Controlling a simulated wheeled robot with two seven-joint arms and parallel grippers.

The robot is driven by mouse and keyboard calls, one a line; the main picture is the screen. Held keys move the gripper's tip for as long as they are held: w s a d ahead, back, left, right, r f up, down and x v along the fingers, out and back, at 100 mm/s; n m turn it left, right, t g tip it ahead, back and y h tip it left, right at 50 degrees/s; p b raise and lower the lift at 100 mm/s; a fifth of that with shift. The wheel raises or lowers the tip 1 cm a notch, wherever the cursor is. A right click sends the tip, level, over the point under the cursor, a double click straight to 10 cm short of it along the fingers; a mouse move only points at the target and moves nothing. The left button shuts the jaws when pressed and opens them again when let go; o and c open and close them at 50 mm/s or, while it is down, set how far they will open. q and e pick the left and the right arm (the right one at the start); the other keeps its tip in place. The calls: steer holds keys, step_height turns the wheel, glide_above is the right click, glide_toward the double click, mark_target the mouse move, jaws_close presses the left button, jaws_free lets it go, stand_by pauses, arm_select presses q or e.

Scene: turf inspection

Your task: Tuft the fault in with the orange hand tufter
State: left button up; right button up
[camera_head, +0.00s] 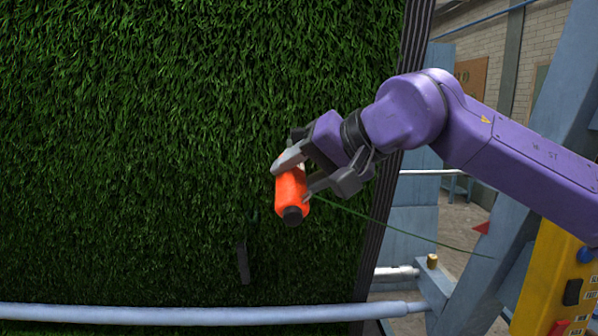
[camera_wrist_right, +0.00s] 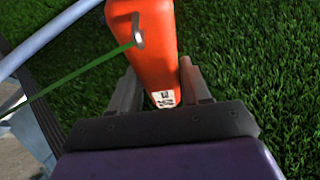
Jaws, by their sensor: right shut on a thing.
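The orange hand tufter (camera_head: 291,192) is in my right gripper (camera_head: 300,177), whose fingers are shut on its body. Its dark round end faces down toward the camera. In the right wrist view the orange tufter (camera_wrist_right: 152,50) sits between the fingers, with a small metal loop and a white label on it. A green yarn (camera_head: 395,229) runs from the tufter to the right. The green turf (camera_head: 130,130) stands as an upright sheet behind the gripper. I cannot clearly make out the fault. A narrow dark strip (camera_head: 243,262) shows low on the turf. My left gripper is not in view.
A pale blue rail (camera_head: 190,314) crosses the bottom of the turf. A blue frame post (camera_head: 470,255) stands at the right, with a yellow control box (camera_head: 555,285) beside it. The turf's dark striped edge (camera_head: 375,245) lies right of the gripper.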

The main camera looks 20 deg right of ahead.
mark_target(305, 167)
steer(key=shift+w+d+r+p, duration=0.2)
steer(key=shift+w+r+p, duration=0.05)
steer(key=shift+w+p, duration=0.35)
steer(key=shift+w+d+r+p, duration=0.15)
steer(key=shift+w+r+p, duration=0.05)
steer(key=shift+w+p, duration=0.4)
steer(key=shift+w, duration=0.2)
stand_by(0.4)
steer(key=shift+d, duration=0.1)
steer(key=shift+s+d, duration=0.35)
steer(key=shift+d, duration=0.55)
steer(key=shift+w+a+r, duration=0.1)
steer(key=shift+w+a, duration=0.1)
steer(key=shift+a, duration=0.25)
steer(key=shift+w+a, duration=0.15)
steer(key=shift+a, duration=0.3)
